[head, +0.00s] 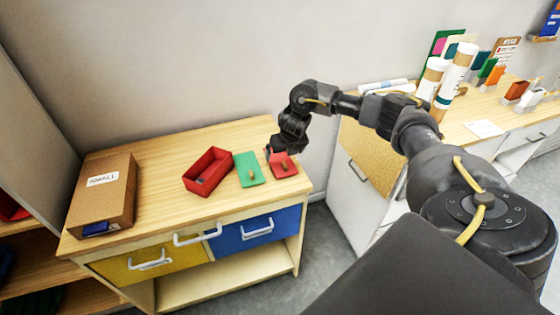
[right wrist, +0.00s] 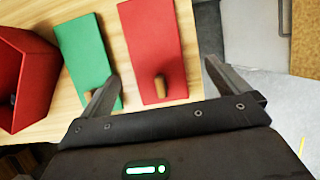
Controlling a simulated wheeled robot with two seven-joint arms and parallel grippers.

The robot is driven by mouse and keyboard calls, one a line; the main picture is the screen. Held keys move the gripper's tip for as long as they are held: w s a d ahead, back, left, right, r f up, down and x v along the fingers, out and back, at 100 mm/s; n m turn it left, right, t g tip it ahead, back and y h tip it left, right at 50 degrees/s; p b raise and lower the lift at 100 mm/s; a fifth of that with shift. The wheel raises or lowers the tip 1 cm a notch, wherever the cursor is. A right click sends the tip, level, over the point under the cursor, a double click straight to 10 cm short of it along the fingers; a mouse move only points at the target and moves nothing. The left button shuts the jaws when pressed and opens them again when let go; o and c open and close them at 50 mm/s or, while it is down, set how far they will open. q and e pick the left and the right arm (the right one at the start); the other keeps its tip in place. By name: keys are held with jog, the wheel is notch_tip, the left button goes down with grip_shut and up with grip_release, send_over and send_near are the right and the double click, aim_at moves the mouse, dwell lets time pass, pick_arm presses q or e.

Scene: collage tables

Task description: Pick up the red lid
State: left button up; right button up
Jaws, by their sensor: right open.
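The red lid (head: 283,165) lies flat near the right end of the wooden tabletop, with a small wooden knob on it. It also shows in the right wrist view (right wrist: 152,45), its knob toward the gripper. My right gripper (head: 273,151) is above the table at the red lid's far edge in the head view. In the right wrist view its two open fingers (right wrist: 158,80) stand apart to either side of the lid's knob end, with nothing between them held. Whether the fingers touch the lid cannot be told. My left gripper is not in view.
A green lid (head: 249,169) lies just left of the red lid, close to one finger. An open red box (head: 208,171) stands left of it. A cardboard box (head: 103,193) stands at the table's left end. Bare wood lies between the boxes.

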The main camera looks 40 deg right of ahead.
aim_at(280, 160)
jog(key=shift+w+f, duration=0.15)
jog(key=shift+w+a+f, duration=0.1)
jog(key=shift+f, duration=0.05)
jog(key=x, duration=0.1)
jog(key=p+x, duration=0.1)
jog(key=x, duration=0.1)
jog(key=shift+w+f+p, duration=0.25)
jog(key=shift+w+p, duration=0.05)
jog(key=shift+w+f, duration=0.2)
jog(key=shift+f, duration=0.3)
jog(key=c, duration=1)
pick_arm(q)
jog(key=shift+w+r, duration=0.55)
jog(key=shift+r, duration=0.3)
pick_arm(e)
jog(key=shift+c, duration=0.3)
jog(key=shift+r, duration=0.1)
